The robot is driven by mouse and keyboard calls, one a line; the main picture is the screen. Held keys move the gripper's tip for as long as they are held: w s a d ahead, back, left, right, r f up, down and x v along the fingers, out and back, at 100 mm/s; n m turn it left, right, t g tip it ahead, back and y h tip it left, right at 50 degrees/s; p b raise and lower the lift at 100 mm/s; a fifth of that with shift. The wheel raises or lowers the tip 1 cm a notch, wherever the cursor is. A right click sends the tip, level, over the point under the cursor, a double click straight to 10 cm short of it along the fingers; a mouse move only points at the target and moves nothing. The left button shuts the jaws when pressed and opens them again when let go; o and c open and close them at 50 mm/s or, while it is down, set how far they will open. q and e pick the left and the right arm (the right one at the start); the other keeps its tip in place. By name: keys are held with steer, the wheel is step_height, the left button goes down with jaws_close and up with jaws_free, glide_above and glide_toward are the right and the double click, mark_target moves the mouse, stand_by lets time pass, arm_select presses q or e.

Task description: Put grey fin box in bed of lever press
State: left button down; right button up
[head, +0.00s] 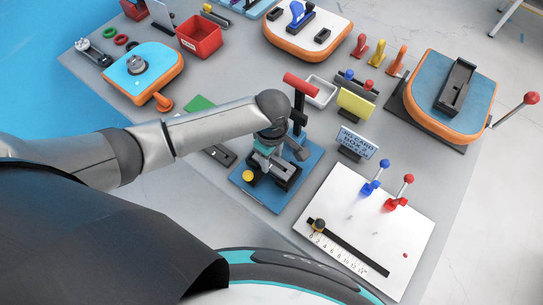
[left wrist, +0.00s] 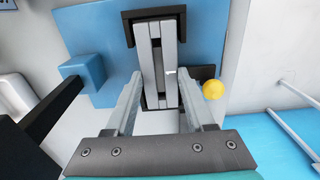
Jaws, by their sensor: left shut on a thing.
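The grey fin box (left wrist: 154,55) is a long, ribbed grey block between the two fingers of my left gripper (left wrist: 160,78) in the left wrist view. It lies lengthwise over the black bed (left wrist: 126,28) of the lever press, and the bed's dark edges show around its far end. I cannot tell whether it rests fully on the bed floor. In the head view the left gripper (head: 274,158) is over the press's blue base (head: 257,193) and partly hides the box. The press's red handle (head: 301,84) stands raised behind it. My right gripper is out of view.
A yellow knob (head: 249,176) sits at the press's left side. A card sign (head: 357,143) stands to its right, and a white board (head: 340,205) with blue and red levers lies at front right.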

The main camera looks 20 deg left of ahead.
mark_target(272, 162)
arm_select(q)
steer(key=shift+c, duration=1.3)
jaws_free()
steer(key=shift+f, duration=0.1)
step_height(272, 162, up, 12)
steer(key=p, duration=0.2)
steer(key=shift+p, duration=0.3)
